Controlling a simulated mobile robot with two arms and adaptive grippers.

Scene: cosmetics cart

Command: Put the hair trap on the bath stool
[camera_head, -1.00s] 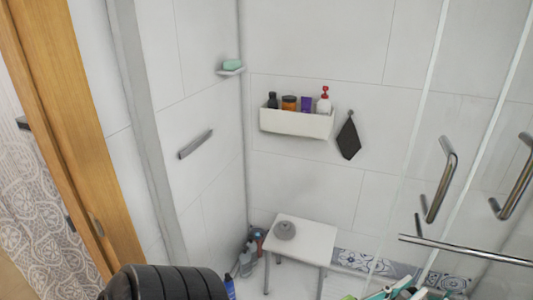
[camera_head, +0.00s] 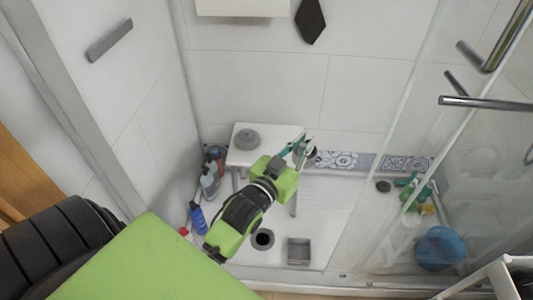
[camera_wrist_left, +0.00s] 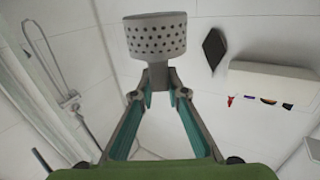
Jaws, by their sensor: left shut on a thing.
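The hair trap (camera_wrist_left: 156,38) is a grey perforated cylinder with a narrow stem. My left gripper (camera_wrist_left: 158,82) is shut on its stem, with the cylinder beyond the fingertips. In the head view, my left gripper (camera_head: 301,146) is at the right end of the bath stool (camera_head: 241,158). The hair trap (camera_head: 311,154) shows there only as a small dark shape at the fingertips, partly hidden. I cannot tell its height relative to the seat. The stool is white, and a grey round object (camera_head: 248,138) sits on its left part. My right gripper is not in view.
Several bottles (camera_head: 209,183) stand left of the stool. A round drain hole (camera_head: 262,239) and a square grey piece (camera_head: 299,250) are on the shower floor. A blue round item (camera_head: 440,247) is behind glass at right. The seat's middle is free.

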